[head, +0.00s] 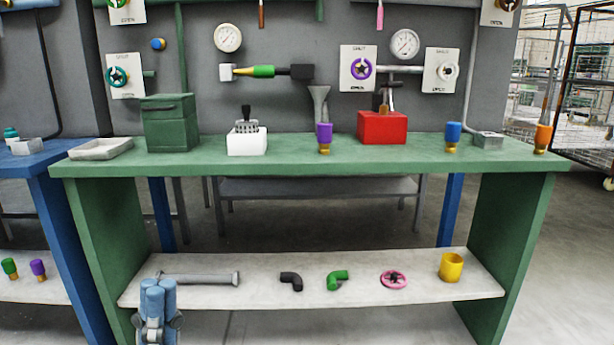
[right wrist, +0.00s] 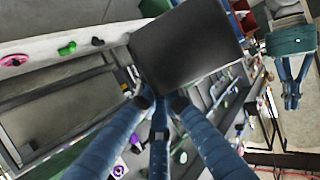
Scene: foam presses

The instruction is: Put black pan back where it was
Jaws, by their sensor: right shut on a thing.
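In the right wrist view, a dark square flat thing (right wrist: 188,48), which looks like the black pan, fills the upper middle. The blue fingers of my right gripper (right wrist: 158,98) reach its lower edge and are shut on it. The exact contact is partly hidden. The head view shows neither the black pan nor my right gripper. My left gripper (head: 157,300) is at the bottom left of the head view, in front of the lower shelf, fingers upward. I see nothing in it, and its opening is unclear.
A green workbench (head: 290,152) carries a grey tray (head: 100,149), green box (head: 170,124), white box (head: 247,142) and red box (head: 382,128). Its lower shelf (head: 255,290) holds a grey pipe, elbows, a pink wheel (head: 393,280) and a yellow cup (head: 451,267). Bare tabletop shows between items.

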